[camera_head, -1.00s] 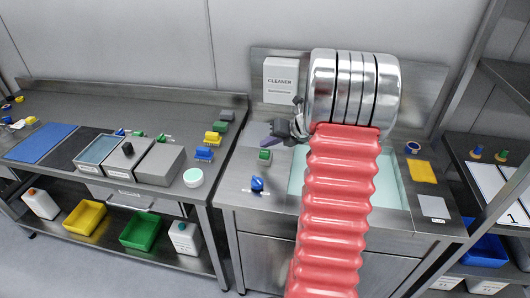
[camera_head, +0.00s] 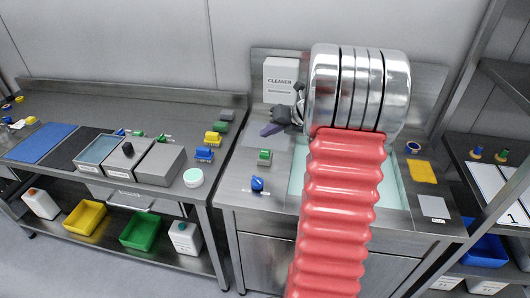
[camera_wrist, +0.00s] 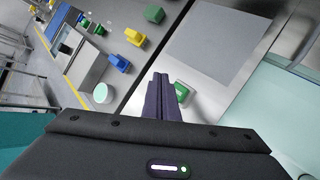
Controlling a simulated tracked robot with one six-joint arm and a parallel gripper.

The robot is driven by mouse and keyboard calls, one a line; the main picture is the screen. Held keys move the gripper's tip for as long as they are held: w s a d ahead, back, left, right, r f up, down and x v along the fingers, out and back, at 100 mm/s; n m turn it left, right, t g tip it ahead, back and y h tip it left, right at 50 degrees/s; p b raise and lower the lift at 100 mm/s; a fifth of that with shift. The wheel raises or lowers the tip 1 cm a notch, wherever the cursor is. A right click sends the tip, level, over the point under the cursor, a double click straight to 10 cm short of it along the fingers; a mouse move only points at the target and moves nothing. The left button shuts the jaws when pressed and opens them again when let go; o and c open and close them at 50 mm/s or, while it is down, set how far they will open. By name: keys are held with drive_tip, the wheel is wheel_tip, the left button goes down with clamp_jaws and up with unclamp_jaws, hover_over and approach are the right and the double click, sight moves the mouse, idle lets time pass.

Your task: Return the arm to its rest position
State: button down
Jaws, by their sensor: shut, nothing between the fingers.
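My gripper (camera_head: 268,131) shows in the head view as dark purple fingers just left of my arm's chrome section, over the back left of the sink counter. In the wrist view my gripper (camera_wrist: 160,82) has its two fingers together with nothing between them. My arm, with a red ribbed sleeve (camera_head: 338,215) and chrome rings (camera_head: 358,92), rises in front of the sink and hides much of the basin. The arm is bent, with its wrist turned left.
The sink counter (camera_head: 232,185) holds a green block (camera_head: 264,157) and a blue knob-like piece (camera_head: 257,184). A CLEANER sign (camera_head: 281,80) stands behind. The left bench holds grey boxes (camera_head: 160,165), a round tub (camera_head: 193,177) and coloured blocks. A shelf rack (camera_head: 505,80) stands at right.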

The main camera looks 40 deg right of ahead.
idle(0.7)
drive_tip(key=shift+s+n, duration=0.1)
drive_tip(key=shift+n, duration=0.9)
drive_tip(key=shift+s+a+f+n, duration=0.1)
drive_tip(key=shift+s+f+n, duration=0.15)
drive_tip(key=shift+n, duration=0.35)
drive_tip(key=s+a+n+g, duration=0.5)
drive_tip(key=s+a+n, duration=0.5)
drive_tip(key=a+n, duration=0.65)
drive_tip(key=s+a+r+n, duration=0.3)
drive_tip(key=s+a+n, duration=0.1)
drive_tip(key=a+n, duration=0.3)
drive_tip(key=s+a+r+n+t+h, duration=0.1)
drive_tip(key=s+a+r+n, duration=0.2)
drive_tip(key=a+n, duration=0.3)
drive_tip(key=s+a+r+n+h, duration=0.1)
drive_tip(key=s+a+r+n, duration=0.2)
drive_tip(key=s+a+n, duration=0.2)
drive_tip(key=a+n, duration=0.2)
drive_tip(key=n, duration=0.2)
drive_tip(key=shift+s+a+r+n+t, duration=0.3)
drive_tip(key=shift+s+n, duration=0.05)
